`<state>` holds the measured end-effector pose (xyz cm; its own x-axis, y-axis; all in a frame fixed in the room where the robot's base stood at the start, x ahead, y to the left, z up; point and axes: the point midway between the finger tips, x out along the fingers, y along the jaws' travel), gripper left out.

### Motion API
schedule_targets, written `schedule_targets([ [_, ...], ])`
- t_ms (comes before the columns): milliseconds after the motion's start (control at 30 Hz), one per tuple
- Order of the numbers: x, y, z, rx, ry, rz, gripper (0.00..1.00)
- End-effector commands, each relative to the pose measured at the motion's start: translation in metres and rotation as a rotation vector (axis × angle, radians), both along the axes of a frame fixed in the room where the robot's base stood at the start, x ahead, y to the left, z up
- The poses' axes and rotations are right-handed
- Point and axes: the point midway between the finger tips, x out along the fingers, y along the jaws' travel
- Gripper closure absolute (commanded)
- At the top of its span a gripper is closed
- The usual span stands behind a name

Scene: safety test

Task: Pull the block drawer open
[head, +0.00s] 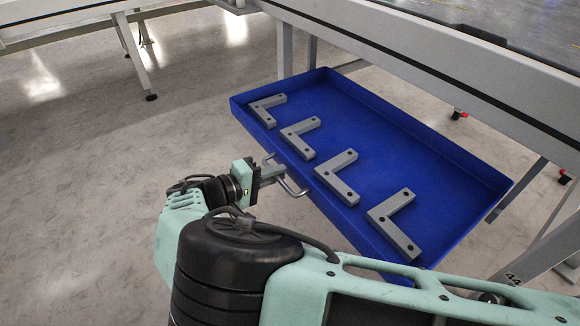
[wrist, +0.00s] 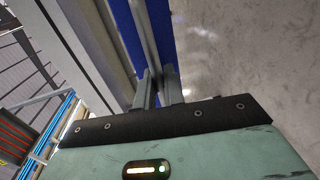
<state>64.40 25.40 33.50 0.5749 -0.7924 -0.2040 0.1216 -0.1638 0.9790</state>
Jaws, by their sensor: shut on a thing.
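The blue block drawer (head: 440,150) stands out from under the workbench, open at the top, with several grey L-shaped blocks (head: 337,177) lying in a row inside. Its metal handle (head: 296,191) sticks out from the front face. My gripper (head: 272,174) is shut on the handle, in front of the drawer. In the wrist view, the two fingers (wrist: 158,88) close around the grey handle bar (wrist: 146,38), with the blue drawer front (wrist: 160,30) behind it. The exact finger contact is small and partly hidden.
The workbench (head: 440,62) runs above the drawer's far side, with grey legs (head: 285,50) near it. Another table (head: 60,25) stands at the upper left. The grey floor (head: 130,130) left of the drawer is clear.

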Motion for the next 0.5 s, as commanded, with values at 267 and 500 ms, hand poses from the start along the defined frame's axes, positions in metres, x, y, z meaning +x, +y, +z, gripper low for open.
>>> schedule_targets([
  [267, -0.0064, 0.0088, -0.0008, 0.001, 0.001, 0.000, 1.00],
  [500, -0.0064, 0.0089, -0.0007, 0.001, 0.001, 0.000, 1.00],
])
